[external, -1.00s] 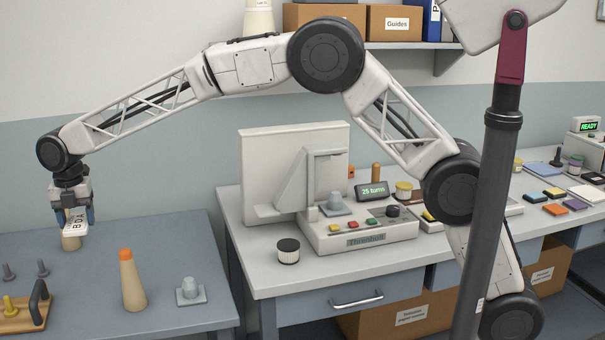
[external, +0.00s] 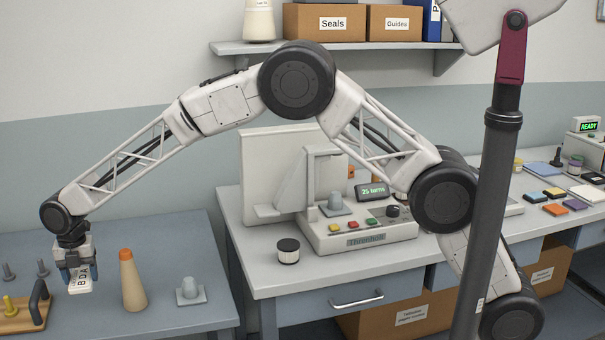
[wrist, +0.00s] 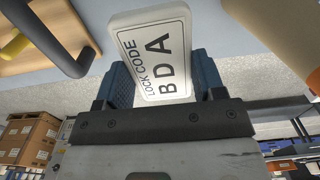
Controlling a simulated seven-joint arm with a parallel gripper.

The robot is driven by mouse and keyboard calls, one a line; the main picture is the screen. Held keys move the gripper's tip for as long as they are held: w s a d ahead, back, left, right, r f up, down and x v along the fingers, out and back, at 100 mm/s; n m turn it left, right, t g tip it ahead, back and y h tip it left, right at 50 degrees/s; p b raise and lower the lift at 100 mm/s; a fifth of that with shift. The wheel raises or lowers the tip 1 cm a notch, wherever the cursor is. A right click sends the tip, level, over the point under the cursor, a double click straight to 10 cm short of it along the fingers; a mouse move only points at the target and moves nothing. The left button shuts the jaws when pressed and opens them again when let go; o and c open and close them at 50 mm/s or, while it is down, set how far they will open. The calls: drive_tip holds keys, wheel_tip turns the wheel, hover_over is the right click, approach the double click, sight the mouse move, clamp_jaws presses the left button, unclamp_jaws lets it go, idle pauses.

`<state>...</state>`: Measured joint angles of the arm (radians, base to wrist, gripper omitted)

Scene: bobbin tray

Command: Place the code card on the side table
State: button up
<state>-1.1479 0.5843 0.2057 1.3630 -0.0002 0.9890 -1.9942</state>
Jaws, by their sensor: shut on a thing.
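The code card (external: 79,282) is a white plate marked "LOCK CODE BDA", read clearly in the wrist view (wrist: 153,55). My gripper (external: 79,274) is shut on it, with a blue finger on each side of the card in the wrist view (wrist: 165,80). The card hangs tilted below the fingers, low over the blue-grey side table (external: 150,322) at the left. Whether its lower edge touches the table cannot be told.
A cone (external: 132,282) with an orange tip stands just right of my gripper. A grey peg on a square base (external: 190,291) is farther right. A wooden board (external: 20,318) with a dark handle (external: 39,303) lies to the left. The table front between them looks clear.

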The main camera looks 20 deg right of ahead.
hover_over(92, 314)
drive_tip(key=shift+f, duration=3.1)
drive_tip(key=shift+f, duration=1.85)
drive_tip(key=shift+f, duration=0.1)
drive_tip(key=o, duration=0.9)
wheel_tip(92, 314, up, 12)
drive_tip(key=shift+r, duration=0.1)
